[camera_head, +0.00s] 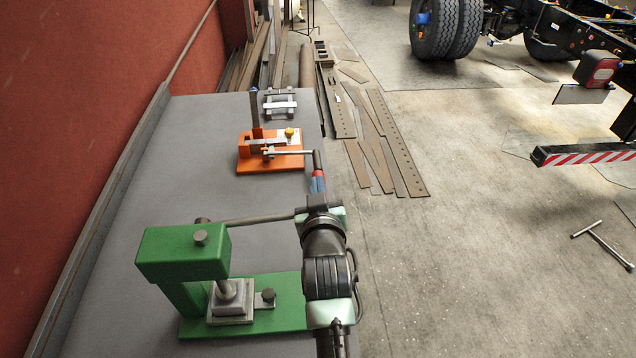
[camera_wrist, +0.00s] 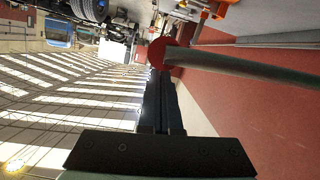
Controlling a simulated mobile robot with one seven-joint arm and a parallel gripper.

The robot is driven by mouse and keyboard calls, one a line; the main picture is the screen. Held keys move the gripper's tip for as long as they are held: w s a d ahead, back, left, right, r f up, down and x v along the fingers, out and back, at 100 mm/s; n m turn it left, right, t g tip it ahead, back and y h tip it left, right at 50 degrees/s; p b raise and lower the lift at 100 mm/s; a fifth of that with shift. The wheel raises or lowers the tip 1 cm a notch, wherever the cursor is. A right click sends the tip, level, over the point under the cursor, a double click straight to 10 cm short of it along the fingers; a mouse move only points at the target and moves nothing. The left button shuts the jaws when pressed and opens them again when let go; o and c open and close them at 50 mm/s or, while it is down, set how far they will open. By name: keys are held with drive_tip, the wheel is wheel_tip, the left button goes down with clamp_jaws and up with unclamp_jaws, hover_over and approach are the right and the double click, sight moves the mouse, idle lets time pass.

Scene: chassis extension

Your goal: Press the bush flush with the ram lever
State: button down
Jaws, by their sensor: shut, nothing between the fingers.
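The green press (camera_head: 185,255) stands at the near end of the bench. Its steel ram (camera_head: 228,290) points down onto a light grey block (camera_head: 232,312) on the base. I cannot make out the bush apart from these parts. The ram lever (camera_head: 255,219) runs right from the press head, roughly level, until my wrist hides its end. In the wrist view a grey bar (camera_wrist: 250,70), which looks like this lever, ends beside a red round knob (camera_wrist: 158,52). My gripper (camera_wrist: 158,76) is shut and empty, its fingertips close below the knob. I cannot tell whether they touch.
An orange fixture (camera_head: 245,165) with its own lever and a grey stand (camera_head: 280,103) are farther along the bench (camera_head: 190,190). A red wall (camera_head: 90,110) borders the left. Steel plates (camera_head: 380,150) lie on the floor; nearer floor at right is mostly clear.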

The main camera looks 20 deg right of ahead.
drive_tip(key=shift+f, duration=0.15)
drive_tip(key=shift+m, duration=0.5)
drive_tip(key=f+b, duration=0.4)
drive_tip(key=f, duration=0.1)
drive_tip(key=shift+s+d+f+b, duration=0.1)
drive_tip(key=shift+d+f+b, duration=0.15)
drive_tip(key=shift+d+b, duration=0.05)
